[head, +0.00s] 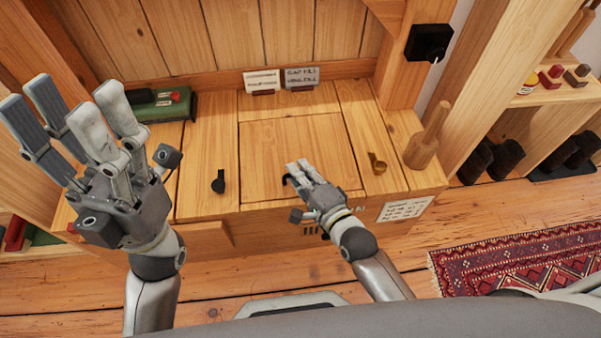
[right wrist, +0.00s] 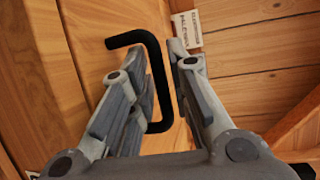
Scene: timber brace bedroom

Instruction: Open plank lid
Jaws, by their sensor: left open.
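The plank lid (head: 290,145) is a square wooden panel, lying flat in the top of a wooden bench. Its black bar handle (head: 286,181) is near the front edge; it shows bent in the right wrist view (right wrist: 157,85). My right gripper (head: 302,170) is at the handle. In the right wrist view the handle's bar runs between its fingers (right wrist: 165,75), with little gap on either side; I cannot tell whether they grip it. My left gripper (head: 72,108) is open and empty, raised left of the lid.
A black hook (head: 218,181) and a brass catch (head: 376,163) flank the lid. A wooden mallet (head: 427,137) stands at the right and a green case (head: 166,105) at the back left. Two small cards (head: 262,80) stand behind the lid. The lid's top is otherwise clear.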

